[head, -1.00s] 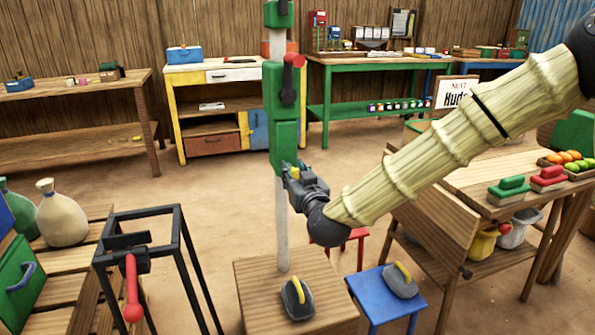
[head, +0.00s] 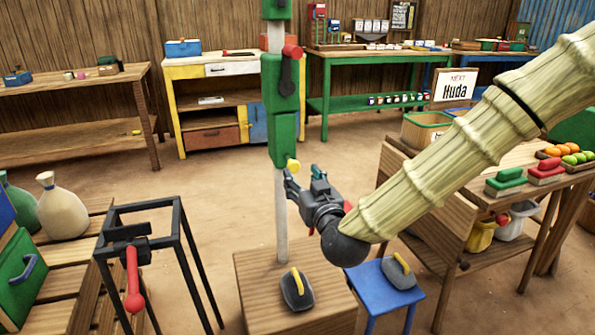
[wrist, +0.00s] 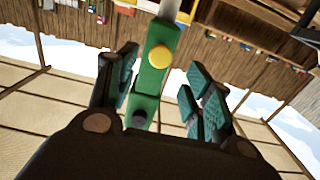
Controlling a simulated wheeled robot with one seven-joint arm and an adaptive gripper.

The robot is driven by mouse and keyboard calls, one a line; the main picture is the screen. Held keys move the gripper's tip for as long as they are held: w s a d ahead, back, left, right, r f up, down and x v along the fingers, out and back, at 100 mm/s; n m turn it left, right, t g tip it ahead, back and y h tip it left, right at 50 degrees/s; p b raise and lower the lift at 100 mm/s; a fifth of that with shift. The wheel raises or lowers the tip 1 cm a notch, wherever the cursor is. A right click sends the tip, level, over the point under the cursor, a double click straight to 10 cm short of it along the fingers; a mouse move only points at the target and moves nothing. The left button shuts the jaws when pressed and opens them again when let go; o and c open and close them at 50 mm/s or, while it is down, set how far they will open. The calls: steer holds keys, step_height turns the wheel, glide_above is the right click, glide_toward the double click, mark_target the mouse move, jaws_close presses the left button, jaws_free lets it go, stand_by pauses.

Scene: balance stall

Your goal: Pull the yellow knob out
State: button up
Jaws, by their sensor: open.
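The yellow knob (head: 293,166) sits at the lower end of the green housing (head: 284,100) on the upright pale post (head: 281,215). My gripper (head: 304,176) is just below and to the right of the knob, open and empty, and appears apart from it. In the wrist view the round yellow knob (wrist: 160,58) shows on the green housing (wrist: 150,82), beyond and between the open fingers of my gripper (wrist: 168,72). How far the knob stands out from the housing is hard to tell.
A red knob with a dark lever (head: 291,52) is higher on the housing. A wooden block (head: 262,270) holds the post and a grey weight with a yellow handle (head: 297,289). A blue stool (head: 375,292) stands right. A black frame with a red handle (head: 133,285) stands left.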

steer(key=v, duration=0.4)
steer(key=shift+s, duration=0.15)
steer(key=shift+f, duration=0.1)
steer(key=s+d+f+m+g+h, duration=0.1)
steer(key=s+d+f+g, duration=0.2)
steer(key=f, duration=0.8)
steer(key=s+d+f+g+h, duration=0.1)
steer(key=s+f+g, duration=0.3)
steer(key=f, duration=0.7)
steer(key=s+d+f+m+g, duration=0.1)
steer(key=s+d+f+g, duration=0.2)
steer(key=f, duration=0.9)
steer(key=s+d+f+m+g+h, duration=0.15)
steer(key=s+d+f, duration=0.35)
steer(key=s, duration=0.5)
steer(key=s+d+f+g+h, duration=0.1)
steer(key=s+d+f+g, duration=0.25)
steer(key=s+f, duration=0.5)
steer(key=s+d+f+m+g+h, duration=0.15)
steer(key=s+d+f, duration=0.35)
steer(key=s, duration=0.5)
step_height(320, 180, up, 26)
steer(key=n+p, duration=0.1)
steer(key=p, duration=2.5)
steer(key=shift+a+g, duration=0.3)
steer(key=shift+g, duration=0.05)
steer(key=shift+w, duration=0.15)
steer(key=shift+c, duration=0.4)
